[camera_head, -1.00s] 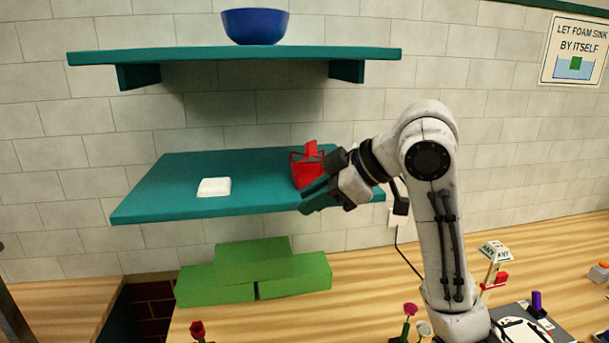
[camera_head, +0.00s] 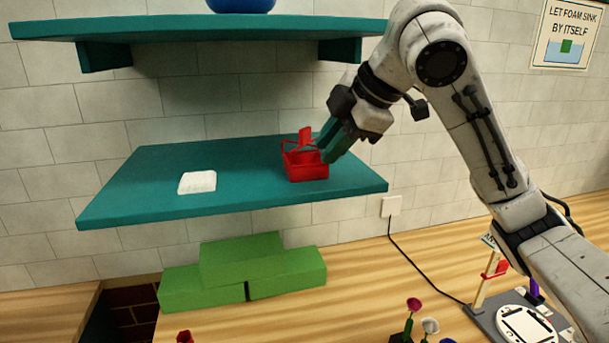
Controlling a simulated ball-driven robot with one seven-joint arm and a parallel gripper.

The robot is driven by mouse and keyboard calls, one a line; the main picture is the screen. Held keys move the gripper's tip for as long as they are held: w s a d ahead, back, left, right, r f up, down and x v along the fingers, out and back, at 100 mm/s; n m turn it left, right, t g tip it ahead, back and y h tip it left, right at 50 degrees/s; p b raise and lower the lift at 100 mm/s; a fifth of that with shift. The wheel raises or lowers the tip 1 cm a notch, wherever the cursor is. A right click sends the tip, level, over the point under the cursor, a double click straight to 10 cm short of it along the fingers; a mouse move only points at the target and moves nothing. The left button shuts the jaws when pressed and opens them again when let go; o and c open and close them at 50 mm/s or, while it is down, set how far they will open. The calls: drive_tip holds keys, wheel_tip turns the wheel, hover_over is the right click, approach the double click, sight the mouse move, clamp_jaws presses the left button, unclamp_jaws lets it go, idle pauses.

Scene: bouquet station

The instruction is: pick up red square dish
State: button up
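The red square dish (camera_head: 308,172) sits on the right part of the lower teal shelf. It looks like a small open box with thin raised red bars and a taller upright red piece at the back. My gripper (camera_head: 327,147) comes in from the upper right, its teal fingers angled down to the dish's upper right edge. The fingertips overlap the dish's right side in this view. I cannot tell whether they touch it, or how far apart they are.
A white square item (camera_head: 197,182) lies on the lower shelf (camera_head: 140,200), left of the dish. An upper shelf (camera_head: 200,28) with a blue bowl (camera_head: 241,5) hangs above. Green blocks (camera_head: 245,272) are stacked on the wooden counter below. Flowers (camera_head: 413,305) stand at the front.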

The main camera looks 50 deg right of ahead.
sight(310, 169)
drive_tip(key=b+x, duration=0.3)
drive_tip(key=x, duration=0.2)
drive_tip(key=shift+s+d, duration=0.1)
drive_tip(key=shift+w+f+b, duration=0.2)
drive_tip(key=shift+w+b, duration=0.1)
drive_tip(key=shift+b, duration=0.1)
clamp_jaws()
